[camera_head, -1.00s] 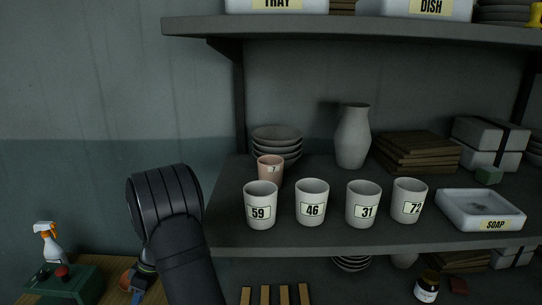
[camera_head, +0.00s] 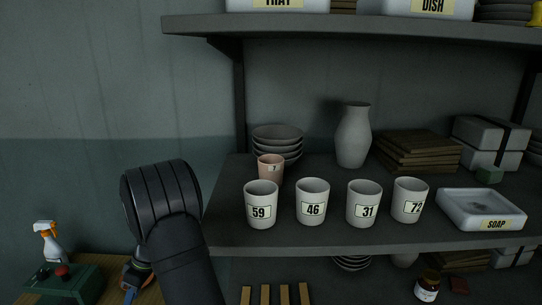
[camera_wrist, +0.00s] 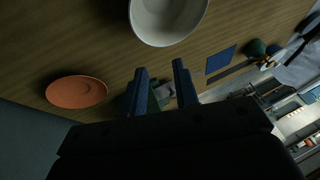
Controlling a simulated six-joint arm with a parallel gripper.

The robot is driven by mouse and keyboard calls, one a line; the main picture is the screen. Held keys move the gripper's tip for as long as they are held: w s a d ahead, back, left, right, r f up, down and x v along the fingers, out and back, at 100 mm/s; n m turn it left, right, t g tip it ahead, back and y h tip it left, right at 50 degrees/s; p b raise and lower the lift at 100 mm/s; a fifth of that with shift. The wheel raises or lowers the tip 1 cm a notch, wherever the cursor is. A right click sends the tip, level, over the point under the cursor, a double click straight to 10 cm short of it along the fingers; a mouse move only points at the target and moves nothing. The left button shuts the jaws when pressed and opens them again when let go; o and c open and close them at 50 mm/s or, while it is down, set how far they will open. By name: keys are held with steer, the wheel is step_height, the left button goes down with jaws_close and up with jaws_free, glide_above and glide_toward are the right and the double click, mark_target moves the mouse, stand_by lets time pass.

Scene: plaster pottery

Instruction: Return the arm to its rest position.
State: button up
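My arm shows in the head view at the lower left as a black bent link, left of the shelf; the gripper itself is hidden there. In the wrist view my gripper (camera_wrist: 160,72) shows two dark fingers apart with a gap between them. No object is held between the fingertips. The gripper hangs over a wooden surface (camera_wrist: 110,55), with a white bowl (camera_wrist: 168,18) beyond the fingertips and an orange disc (camera_wrist: 76,92) to the left.
The shelf (camera_head: 330,243) right of my arm holds numbered white cups (camera_head: 313,204), a pink cup (camera_head: 270,170), stacked bowls (camera_head: 277,138), a grey vase (camera_head: 352,138) and a soap dish (camera_head: 480,212). A spray bottle (camera_head: 48,245) stands at the lower left.

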step_height(320, 180, up, 17)
steer(key=d+m+t+y, duration=0.1)
steer(key=d+m+t, duration=0.25)
steer(key=m, duration=0.45)
steer(key=s+d+f, duration=0.4)
steer(key=s+f, duration=0.7)
steer(key=f, duration=0.4)
steer(key=s+d+f, duration=0.2)
steer(key=s+d, duration=0.1)
steer(key=d, duration=0.3)
steer(key=s+d+f+m, duration=0.1)
steer(key=s+d+f, duration=0.1)
steer(key=d, duration=0.3)
steer(key=shift+s+d+f+t, duration=0.15)
steer(key=shift+s+d+t, duration=0.2)
steer(key=shift+s, duration=0.5)
